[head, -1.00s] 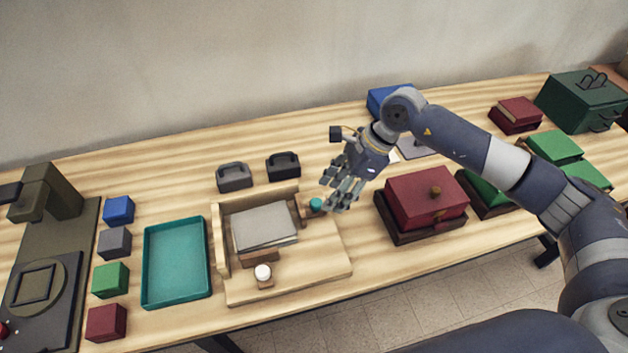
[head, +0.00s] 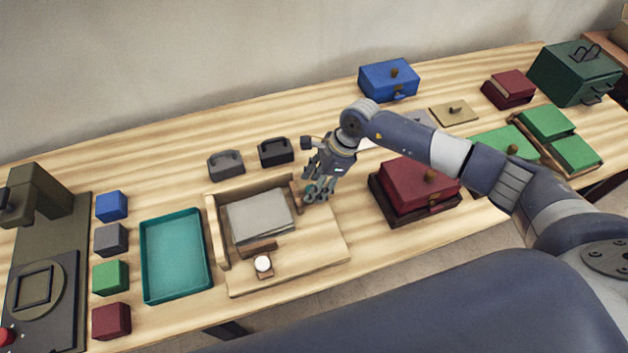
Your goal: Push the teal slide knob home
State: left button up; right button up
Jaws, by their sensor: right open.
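The teal slide knob (head: 309,189) is mostly hidden behind the fingers of my right gripper (head: 318,194). It sits at the right side of a wooden jig (head: 318,253) that holds a stack of grey sheets (head: 260,214). My right gripper is open and its fingertips are at the knob; I cannot tell whether they touch it. A white knob (head: 263,264) stands at the front of the jig. My left gripper is not in view.
A teal tray (head: 147,292) lies left of the jig, with several coloured blocks beside it. Two dark handled blocks (head: 276,151) stand behind the jig. A red box (head: 415,186) sits close to the right of my gripper. A blue box (head: 389,80) is at the back.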

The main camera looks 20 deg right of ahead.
aim_at(297, 193)
jog(key=shift+a+f, duration=0.1)
jog(key=shift+f, duration=0.2)
jog(key=c, duration=0.3)
grip_shut()
jog(key=a+b, duration=0.1)
jog(key=a, duration=0.2)
jog(key=shift+a, duration=0.4)
jog(key=shift+s+a, duration=0.1)
jog(key=shift+o, duration=1.5)
grip_release()
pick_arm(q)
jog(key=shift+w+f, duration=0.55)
